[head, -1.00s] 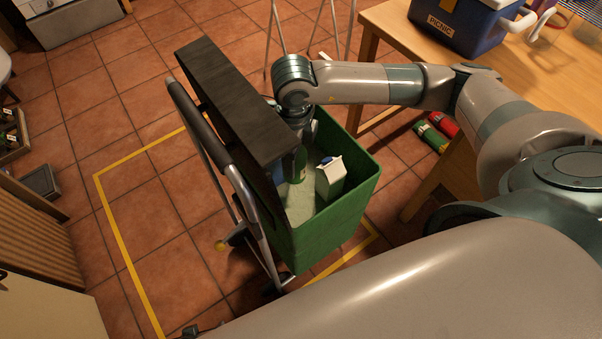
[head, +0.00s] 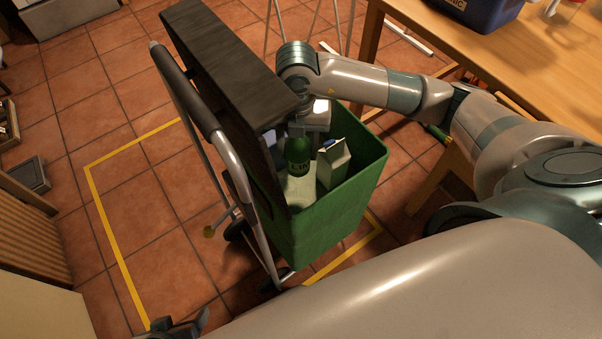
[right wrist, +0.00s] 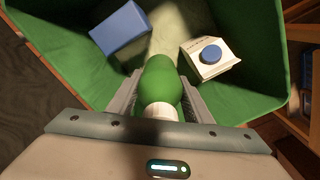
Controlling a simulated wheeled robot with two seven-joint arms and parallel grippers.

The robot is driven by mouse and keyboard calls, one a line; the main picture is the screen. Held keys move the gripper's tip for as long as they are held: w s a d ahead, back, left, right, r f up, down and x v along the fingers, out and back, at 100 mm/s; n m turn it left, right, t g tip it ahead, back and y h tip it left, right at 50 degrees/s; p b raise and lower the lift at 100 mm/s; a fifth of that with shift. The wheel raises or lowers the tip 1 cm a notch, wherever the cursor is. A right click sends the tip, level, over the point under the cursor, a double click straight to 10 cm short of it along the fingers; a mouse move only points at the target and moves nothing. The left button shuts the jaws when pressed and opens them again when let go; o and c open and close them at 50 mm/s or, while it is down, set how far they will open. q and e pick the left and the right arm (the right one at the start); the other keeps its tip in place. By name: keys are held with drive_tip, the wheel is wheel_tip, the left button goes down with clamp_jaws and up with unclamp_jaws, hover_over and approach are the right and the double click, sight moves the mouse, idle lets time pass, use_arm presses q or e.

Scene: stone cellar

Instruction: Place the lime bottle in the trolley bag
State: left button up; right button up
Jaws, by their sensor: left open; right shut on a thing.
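The green trolley bag (head: 345,215) stands with its dark lid (head: 225,65) raised; its walls also show in the right wrist view (right wrist: 60,65). The green lime bottle (head: 298,157) is inside the bag mouth, roughly upright, beside a white carton. My right gripper (head: 298,138) reaches in from above and is shut on the bottle. In the right wrist view the bottle (right wrist: 161,85) sits between the two fingers (right wrist: 160,98). I cannot tell whether its base touches the bag floor. My left gripper (head: 180,326) is open and empty at the bottom left edge, partly cut off.
A white carton (head: 333,165) with a blue cap and a blue box (right wrist: 120,30) are in the bag. A wooden table (head: 520,65) with a blue cooler (head: 480,8) stands at the right. Yellow floor tape (head: 110,230) surrounds the trolley.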

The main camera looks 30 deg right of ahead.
sight(298, 163)
wheel_tip(298, 163, down, 6)
drive_tip(key=shift+f+b, duration=0.1)
drive_tip(key=shift+b, duration=0.2)
use_arm(q)
drive_tip(key=shift+w+d, duration=0.2)
drive_tip(key=shift+d, duration=0.15)
use_arm(e)
drive_tip(key=shift+f, duration=1.9)
use_arm(q)
drive_tip(key=shift+w+d+r+t, duration=0.1)
drive_tip(key=shift+w+d+t, duration=0.1)
drive_tip(key=shift+t, duration=0.1)
use_arm(e)
drive_tip(key=shift+f, duration=0.15)
drive_tip(key=o, duration=1.3)
use_arm(q)
drive_tip(key=shift+w+d+h, duration=0.1)
drive_tip(key=shift+h, duration=0.2)
use_arm(e)
drive_tip(key=shift+o, duration=0.2)
